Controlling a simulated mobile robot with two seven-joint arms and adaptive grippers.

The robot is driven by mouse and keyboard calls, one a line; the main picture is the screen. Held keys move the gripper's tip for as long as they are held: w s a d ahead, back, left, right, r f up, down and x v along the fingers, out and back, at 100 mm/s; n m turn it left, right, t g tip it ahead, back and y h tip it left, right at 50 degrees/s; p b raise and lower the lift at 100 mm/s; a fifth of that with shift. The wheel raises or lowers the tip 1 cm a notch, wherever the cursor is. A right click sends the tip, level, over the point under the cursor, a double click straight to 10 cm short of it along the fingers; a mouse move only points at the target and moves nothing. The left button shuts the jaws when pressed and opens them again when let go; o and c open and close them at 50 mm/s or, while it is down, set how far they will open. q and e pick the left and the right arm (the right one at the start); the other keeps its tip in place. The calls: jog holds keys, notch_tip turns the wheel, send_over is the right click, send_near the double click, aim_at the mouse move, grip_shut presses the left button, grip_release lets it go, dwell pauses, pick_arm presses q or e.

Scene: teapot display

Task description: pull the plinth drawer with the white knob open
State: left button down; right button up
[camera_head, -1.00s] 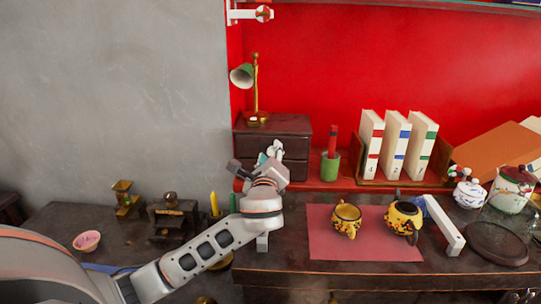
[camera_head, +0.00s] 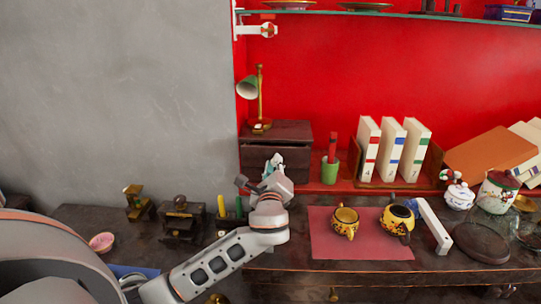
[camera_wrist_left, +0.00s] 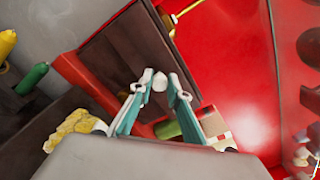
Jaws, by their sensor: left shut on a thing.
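The dark wooden plinth (camera_head: 290,131) stands at the back left of the counter, with the lamp on it. Its drawer front is partly hidden behind my left gripper (camera_head: 273,166). In the left wrist view the drawer front (camera_wrist_left: 125,50) is a dark tilted panel. The white knob (camera_wrist_left: 159,82) sits between the two teal fingertips of my left gripper (camera_wrist_left: 158,90), which is shut on it. I cannot tell clearly how far the drawer stands out. My right gripper is not in view.
A brass lamp (camera_head: 261,100) stands on the plinth. A green cup (camera_head: 330,171) and upright books (camera_head: 390,150) are to its right. Two yellow-black pots (camera_head: 345,221) stand on a red mat (camera_head: 325,245). Dark ornaments and a pink bowl (camera_head: 102,242) are at left.

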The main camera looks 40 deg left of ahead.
pick_arm(q)
jog(key=p+v, duration=0.1)
jog(key=v, duration=0.1)
jog(key=p+v, duration=0.2)
jog(key=v, duration=0.1)
jog(key=p+v, duration=0.2)
jog(key=v, duration=0.1)
jog(key=shift+s+r, duration=0.15)
jog(key=shift+r, duration=0.2)
jog(key=shift+s+d+f, duration=0.1)
jog(key=shift+s+d, duration=0.25)
jog(key=shift+s, duration=0.15)
jog(key=c, duration=1.9)
grip_release()
jog(key=shift+f, duration=0.2)
jog(key=shift+s+d, duration=0.1)
jog(key=shift+s, duration=0.05)
jog(key=v, duration=1.1)
jog(key=shift+s+d, duration=0.2)
jog(key=shift+s, duration=0.15)
